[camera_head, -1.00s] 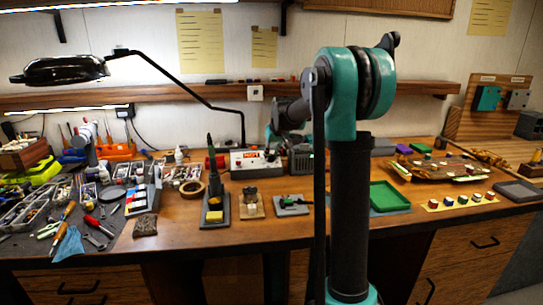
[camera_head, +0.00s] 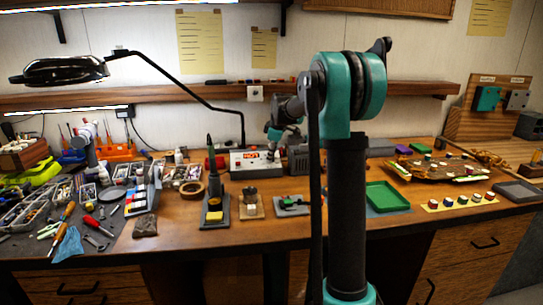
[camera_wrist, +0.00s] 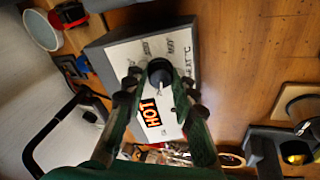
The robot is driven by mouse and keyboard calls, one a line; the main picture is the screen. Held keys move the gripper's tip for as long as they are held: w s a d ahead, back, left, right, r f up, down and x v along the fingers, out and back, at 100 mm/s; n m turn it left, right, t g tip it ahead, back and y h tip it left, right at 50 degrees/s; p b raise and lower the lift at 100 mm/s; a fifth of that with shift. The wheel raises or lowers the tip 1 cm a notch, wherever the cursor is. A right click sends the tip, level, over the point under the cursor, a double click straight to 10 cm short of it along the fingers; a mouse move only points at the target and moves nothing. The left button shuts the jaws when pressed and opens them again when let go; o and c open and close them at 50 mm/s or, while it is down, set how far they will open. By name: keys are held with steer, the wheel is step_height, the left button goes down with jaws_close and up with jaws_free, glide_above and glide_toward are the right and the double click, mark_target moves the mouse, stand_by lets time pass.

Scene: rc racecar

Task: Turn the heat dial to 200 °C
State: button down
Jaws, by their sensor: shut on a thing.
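The heat dial (camera_wrist: 160,66) is a dark round knob on the white front panel (camera_wrist: 128,57) of a grey station, seen in the wrist view. A "HEAT °C" label and other printed marks sit around it; the dial's setting is too small to read. An orange "HOT" display (camera_wrist: 151,114) is lit on the same panel. My gripper (camera_wrist: 159,82) has its two fingers on either side of the dial, shut on it. In the head view the station (camera_head: 251,162) stands at the back of the bench, and my gripper (camera_head: 274,148) is at its right part, largely hidden.
A red cup (camera_head: 215,162) stands left of the station. A soldering iron stand (camera_head: 215,209) and small holders (camera_head: 251,204) are in front. A black lamp arm (camera_head: 190,90) reaches down behind the station. A green tray (camera_head: 387,197) lies to the right.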

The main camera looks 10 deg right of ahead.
steer(key=n, duration=0.4)
steer(key=shift+g, duration=0.3)
steer(key=n, duration=0.4)
steer(key=shift+w+a+h, duration=0.1)
steer(key=shift+h, duration=0.3)
steer(key=shift+n, duration=0.4)
steer(key=c, duration=1.2)
jaws_free()
steer(key=v, duration=1.2)
steer(key=shift+w, duration=0.1)
